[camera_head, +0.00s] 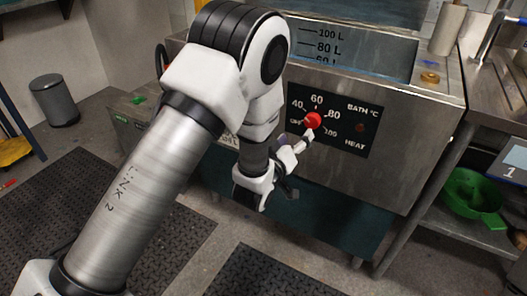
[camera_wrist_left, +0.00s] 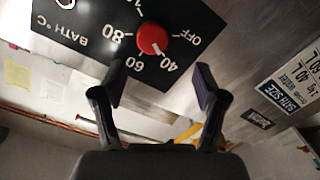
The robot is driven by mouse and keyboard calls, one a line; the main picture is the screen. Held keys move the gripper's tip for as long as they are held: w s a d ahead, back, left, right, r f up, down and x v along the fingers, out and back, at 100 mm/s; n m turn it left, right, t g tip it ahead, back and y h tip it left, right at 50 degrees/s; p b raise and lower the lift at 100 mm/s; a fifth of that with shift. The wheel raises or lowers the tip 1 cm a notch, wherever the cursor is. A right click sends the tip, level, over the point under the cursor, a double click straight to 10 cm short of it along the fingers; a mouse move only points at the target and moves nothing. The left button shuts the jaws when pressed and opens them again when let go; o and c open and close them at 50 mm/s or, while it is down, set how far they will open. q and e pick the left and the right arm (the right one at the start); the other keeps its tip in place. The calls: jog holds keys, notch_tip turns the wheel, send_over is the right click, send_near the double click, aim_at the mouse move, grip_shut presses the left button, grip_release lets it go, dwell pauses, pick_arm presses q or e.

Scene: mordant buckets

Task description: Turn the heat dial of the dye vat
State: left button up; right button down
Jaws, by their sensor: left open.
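The heat dial (camera_head: 313,120) is a round red knob on the black panel (camera_head: 354,126) on the front of the metal dye vat (camera_head: 412,157). Its panel is marked in degrees, with OFF, 40, 60 and 80 around the knob. In the left wrist view the dial (camera_wrist_left: 152,39) shows a white mark that points roughly towards 40. My left gripper (camera_head: 298,148) is in front of the panel, just below the dial. In the left wrist view its two fingers (camera_wrist_left: 160,80) are spread and empty, with the dial beyond their tips, apart from them.
The vat's marked liquid gauge (camera_head: 335,45) is above the panel. A metal bench with a green bowl (camera_head: 470,196) on its lower shelf stands at the right. A grey bin (camera_head: 54,100) stands at the far left. Dark mats (camera_head: 265,275) cover part of the floor.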

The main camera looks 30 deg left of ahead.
aim_at(311, 124)
pick_arm(q)
jog(key=w, duration=0.2)
jog(key=w+d+b, duration=0.1)
jog(key=w, duration=0.5)
jog(key=shift+w+d+f, duration=0.1)
jog(key=shift+w+d, duration=0.1)
jog(key=c, duration=1.1)
pick_arm(e)
jog(key=f, duration=0.4)
jog(key=shift+d, duration=0.25)
